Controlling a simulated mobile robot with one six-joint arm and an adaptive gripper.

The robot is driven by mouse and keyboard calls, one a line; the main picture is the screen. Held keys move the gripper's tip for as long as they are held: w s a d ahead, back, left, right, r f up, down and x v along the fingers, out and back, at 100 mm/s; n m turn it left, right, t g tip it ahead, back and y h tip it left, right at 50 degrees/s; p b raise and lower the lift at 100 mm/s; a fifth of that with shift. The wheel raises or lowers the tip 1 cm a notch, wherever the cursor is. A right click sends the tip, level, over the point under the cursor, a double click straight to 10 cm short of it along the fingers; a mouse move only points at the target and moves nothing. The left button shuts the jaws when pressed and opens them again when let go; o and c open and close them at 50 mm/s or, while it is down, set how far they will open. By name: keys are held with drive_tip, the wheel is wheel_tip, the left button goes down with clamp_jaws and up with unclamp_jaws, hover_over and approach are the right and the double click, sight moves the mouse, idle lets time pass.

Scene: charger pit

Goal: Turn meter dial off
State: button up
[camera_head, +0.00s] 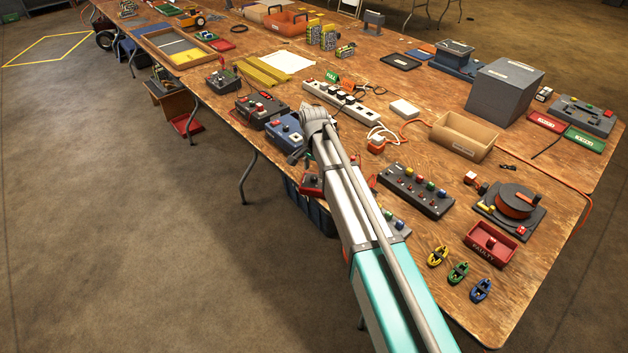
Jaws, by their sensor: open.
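My silver and teal arm reaches up from the bottom of the view across the wooden table. My gripper (297,155) is at its far end, small and partly hidden by the wrist, with its dark fingers open by the table's near edge. A blue box (283,132) with small controls on top sits right beside it, partly covered by the wrist. It may be the meter, but its dial cannot be made out. I cannot tell whether the fingers touch the box.
A black control box (262,110) stands left of the blue one. A white power strip (340,101) lies behind the wrist. A black panel with coloured knobs (415,190), a cardboard tray (462,136) and a cable reel (514,203) are to the right. Open floor (130,220) lies left.

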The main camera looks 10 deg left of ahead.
sight(314, 179)
drive_tip(key=shift+f+b, duration=1)
drive_tip(key=shift+f, duration=0.35)
clamp_jaws()
